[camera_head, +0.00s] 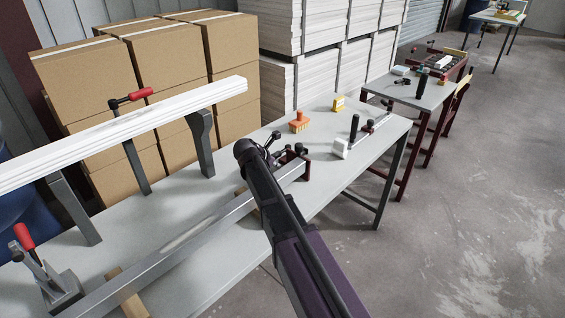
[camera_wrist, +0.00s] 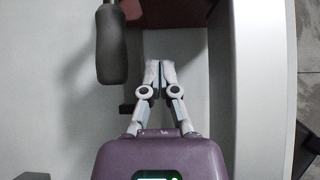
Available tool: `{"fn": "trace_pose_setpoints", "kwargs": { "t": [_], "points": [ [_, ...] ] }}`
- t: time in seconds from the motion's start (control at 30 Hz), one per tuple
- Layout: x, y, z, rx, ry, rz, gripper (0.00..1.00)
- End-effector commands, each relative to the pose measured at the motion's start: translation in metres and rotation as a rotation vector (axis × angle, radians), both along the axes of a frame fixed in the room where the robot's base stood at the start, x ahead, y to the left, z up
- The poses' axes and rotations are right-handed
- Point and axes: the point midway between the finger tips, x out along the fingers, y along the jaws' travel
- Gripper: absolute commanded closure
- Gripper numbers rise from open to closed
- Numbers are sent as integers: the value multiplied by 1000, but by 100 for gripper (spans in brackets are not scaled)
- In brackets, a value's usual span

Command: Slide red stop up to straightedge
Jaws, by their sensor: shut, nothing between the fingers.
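A dark red block (camera_head: 308,168), which looks like the red stop, sits at the right end of a long grey metal bar (camera_head: 190,238) on the table. The bar looks like the straightedge. In the wrist view a dark red surface (camera_wrist: 180,12) fills the top middle, beyond my gripper (camera_wrist: 160,66). The fingers are shut together and empty, with their tips below that red surface in the picture. I cannot tell whether they touch anything. In the head view my arm hides the fingers and part of the bar.
A black handle (camera_wrist: 110,50) hangs left of my fingers in the wrist view. An orange brush-like piece (camera_head: 299,122) and a yellow block (camera_head: 339,104) lie behind. The table (camera_head: 345,180) is bare at its front right.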

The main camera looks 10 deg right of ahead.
Motion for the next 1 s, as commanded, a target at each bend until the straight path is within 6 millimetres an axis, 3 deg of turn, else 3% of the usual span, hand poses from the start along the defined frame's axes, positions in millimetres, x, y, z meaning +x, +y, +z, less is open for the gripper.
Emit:
{"fn": "trace_pose_setpoints", "kwargs": {
  "t": [0.03, 0.5, 1.0],
  "points": [
    [-3, 4, 10, 0, 0, 1, 100],
    [-26, 34, 49, -1, 0, 1, 100],
    [-36, 48, 63, 0, 0, -3, 100]
  ]
}}
